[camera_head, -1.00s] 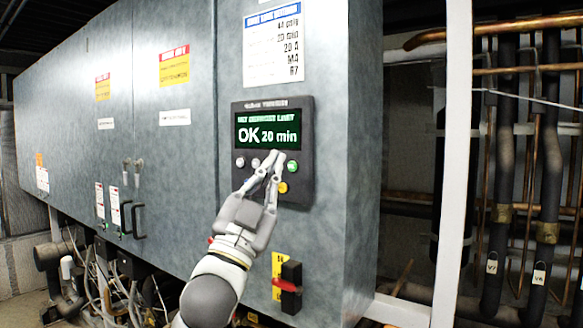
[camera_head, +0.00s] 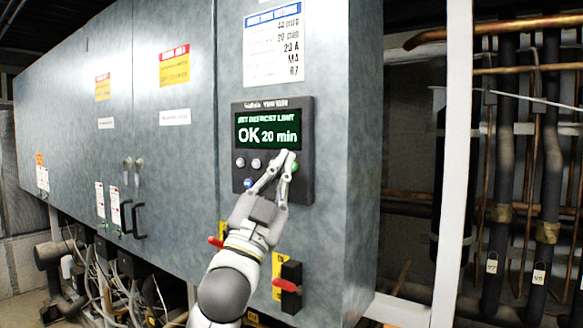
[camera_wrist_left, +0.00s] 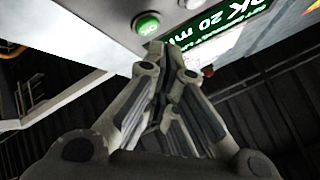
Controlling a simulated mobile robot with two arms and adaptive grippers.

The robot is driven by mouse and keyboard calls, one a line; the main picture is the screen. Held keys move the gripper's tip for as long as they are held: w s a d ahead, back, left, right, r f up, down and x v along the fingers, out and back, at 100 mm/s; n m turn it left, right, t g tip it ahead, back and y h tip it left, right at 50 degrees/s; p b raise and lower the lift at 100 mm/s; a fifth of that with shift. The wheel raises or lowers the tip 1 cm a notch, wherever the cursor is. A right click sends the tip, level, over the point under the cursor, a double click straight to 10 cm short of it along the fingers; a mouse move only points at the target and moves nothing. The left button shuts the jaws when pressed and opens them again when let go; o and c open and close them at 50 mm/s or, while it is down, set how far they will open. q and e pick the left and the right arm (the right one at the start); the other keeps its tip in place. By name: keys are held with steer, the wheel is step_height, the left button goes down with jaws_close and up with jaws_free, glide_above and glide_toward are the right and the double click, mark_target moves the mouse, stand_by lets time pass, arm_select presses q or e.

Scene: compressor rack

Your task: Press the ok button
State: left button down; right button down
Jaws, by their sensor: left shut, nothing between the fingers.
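The green OK button (camera_head: 295,166) is at the right end of the button row on the dark control panel (camera_head: 305,190); my gripper partly hides it in the head view. My left gripper (camera_head: 284,155) is shut and empty, with its fingertips at the button's upper left. In the left wrist view the green button (camera_wrist_left: 147,24) shows just beyond and slightly left of the shut fingertips (camera_wrist_left: 158,50). I cannot tell whether they touch. The panel's screen (camera_head: 268,132) reads "OK 20 min". My right gripper is not in view.
Two grey buttons (camera_head: 248,163) and a blue button (camera_head: 248,183) sit to the left on the panel. A red-handled switch (camera_head: 286,285) sits below on the grey cabinet (camera_head: 343,180). Pipes (camera_head: 500,170) stand behind a white post at right.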

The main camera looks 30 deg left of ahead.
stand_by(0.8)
arm_select(q)
steer(key=shift+w, duration=0.1)
steer(key=shift+w, duration=0.35)
steer(key=shift+w, duration=0.35)
stand_by(0.6)
steer(key=shift+s, duration=0.75)
